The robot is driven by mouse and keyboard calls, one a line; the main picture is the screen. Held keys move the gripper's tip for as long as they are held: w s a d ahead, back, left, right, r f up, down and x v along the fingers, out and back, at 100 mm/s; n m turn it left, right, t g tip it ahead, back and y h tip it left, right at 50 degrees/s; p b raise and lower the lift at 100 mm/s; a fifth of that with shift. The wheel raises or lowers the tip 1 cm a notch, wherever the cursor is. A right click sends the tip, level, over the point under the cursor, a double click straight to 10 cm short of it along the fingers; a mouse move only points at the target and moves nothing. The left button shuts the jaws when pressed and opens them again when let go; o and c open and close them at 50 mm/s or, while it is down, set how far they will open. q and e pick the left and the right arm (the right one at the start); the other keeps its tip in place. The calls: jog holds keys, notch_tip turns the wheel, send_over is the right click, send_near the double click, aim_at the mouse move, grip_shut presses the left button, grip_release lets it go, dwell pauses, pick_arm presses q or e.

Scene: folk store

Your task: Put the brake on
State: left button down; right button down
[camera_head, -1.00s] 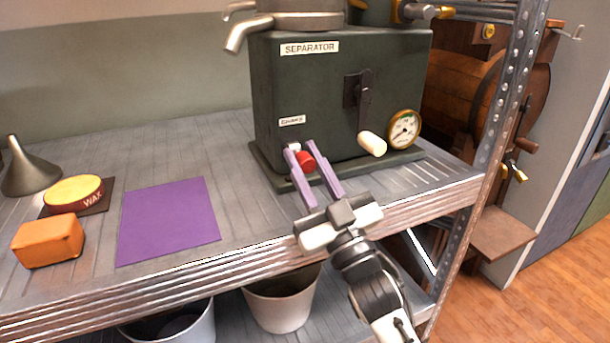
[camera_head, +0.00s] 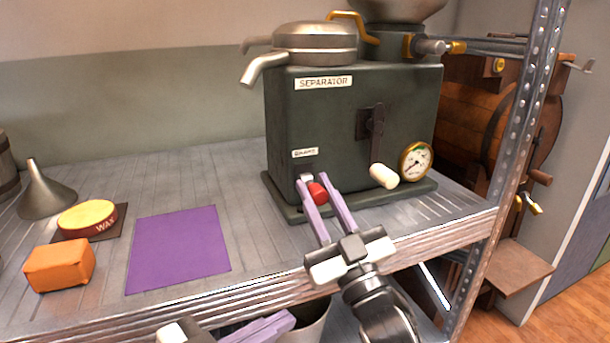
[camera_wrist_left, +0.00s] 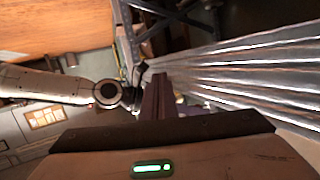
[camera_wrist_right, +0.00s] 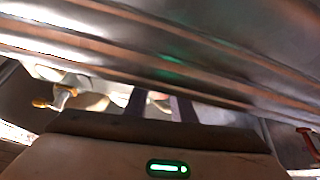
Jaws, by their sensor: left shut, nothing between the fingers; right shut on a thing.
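The dark green separator (camera_head: 340,105) stands on the shelf, with a small label (camera_head: 304,153), too small to read surely, low on its front. Below the label is a red knob (camera_head: 317,193). My right gripper (camera_head: 316,181) is shut on the red knob, one finger on each side. In the right wrist view its fingers (camera_wrist_right: 160,100) reach under a metal edge and the knob is hidden. My left gripper (camera_head: 288,318) is shut and empty, low in front of the shelf edge. Its closed fingers (camera_wrist_left: 160,82) show in the left wrist view.
A crank with a white handle (camera_head: 384,176) and a gauge (camera_head: 415,160) are right of the knob. A purple mat (camera_head: 178,248), an orange block (camera_head: 60,265), a wax tin (camera_head: 88,216) and a funnel (camera_head: 45,192) are left. A metal post (camera_head: 520,120) stands right.

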pick_arm(q)
jog(key=w+a+r+n+t, duration=0.15)
jog(key=w+a+r, duration=0.25)
jog(key=w+r, duration=0.55)
jog(key=w+a+r+t, duration=0.3)
jog(key=w+a+r, duration=0.3)
jog(key=r, duration=0.6)
pick_arm(e)
jog(key=shift+d, duration=0.1)
pick_arm(q)
jog(key=s+d+r+m+g+h, duration=0.1)
jog(key=s+d+r+m+g, duration=0.2)
jog(key=d+m+g, duration=0.6)
jog(key=w+d+f+n+g, duration=0.1)
jog(key=w+d+f+n, duration=0.2)
jog(key=d+f, duration=0.3)
notch_tip(320, 180, down, 2)
jog(key=shift+d+f, duration=0.1)
jog(key=shift+d, duration=0.05)
